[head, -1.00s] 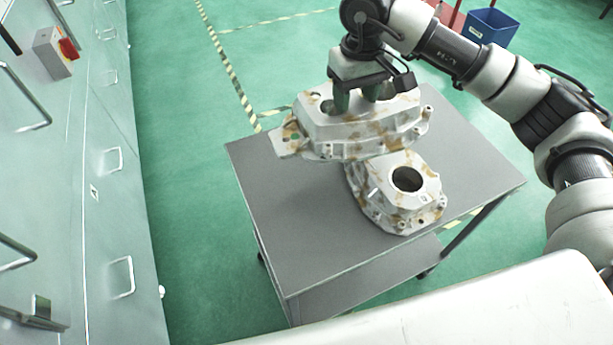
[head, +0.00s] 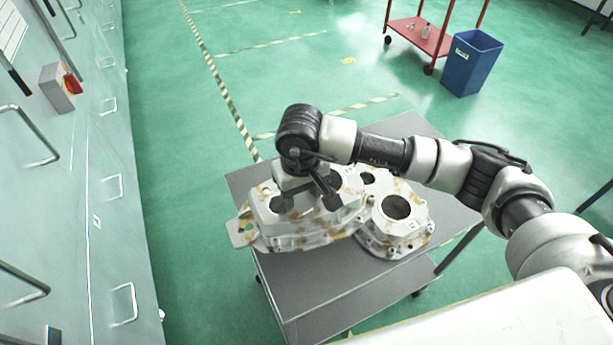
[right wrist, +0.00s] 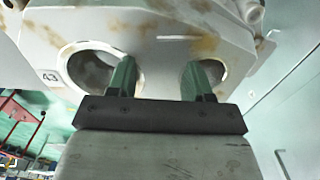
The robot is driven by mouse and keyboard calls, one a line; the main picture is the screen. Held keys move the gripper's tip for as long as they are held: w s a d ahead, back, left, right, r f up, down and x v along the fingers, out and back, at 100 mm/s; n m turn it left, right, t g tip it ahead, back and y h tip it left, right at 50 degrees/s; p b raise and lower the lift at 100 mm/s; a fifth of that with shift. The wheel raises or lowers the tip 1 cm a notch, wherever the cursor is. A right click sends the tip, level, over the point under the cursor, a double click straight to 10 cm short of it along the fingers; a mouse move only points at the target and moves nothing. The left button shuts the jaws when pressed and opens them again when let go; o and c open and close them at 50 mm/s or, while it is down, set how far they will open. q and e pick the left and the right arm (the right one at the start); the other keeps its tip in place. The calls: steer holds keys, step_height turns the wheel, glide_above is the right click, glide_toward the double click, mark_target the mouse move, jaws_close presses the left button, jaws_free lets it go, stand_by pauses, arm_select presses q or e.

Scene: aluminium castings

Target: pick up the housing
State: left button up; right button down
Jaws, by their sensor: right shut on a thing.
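The housing (head: 318,231), a pale metal casting with brown stains, hangs from my right gripper (head: 305,198) over the left part of the grey table. In the right wrist view the two green fingers of the right gripper (right wrist: 160,80) reach into two round openings of the housing (right wrist: 155,35) and are shut on the wall between them. In the head view the fingertips are hidden in the casting. A second stained casting (head: 416,226) with a large round bore sits on the table just right of the housing, partly covered by it. My left gripper is not in view.
Grey cabinets with handles (head: 95,200) line the left. A blue bin (head: 473,68) and a red cart (head: 415,36) stand at the back on open green floor.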

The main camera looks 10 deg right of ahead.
mark_target(302, 197)
steer(key=shift+f+p, duration=0.45)
steer(key=shift+f, duration=0.9)
steer(key=shift+f+b, duration=0.3)
steer(key=shift+b, duration=0.1)
steer(key=shift+f+b, duration=0.35)
steer(key=shift+b, duration=0.25)
steer(key=shift+c, duration=2.3)
jaws_free()
steer(key=shift+s, duration=0.15)
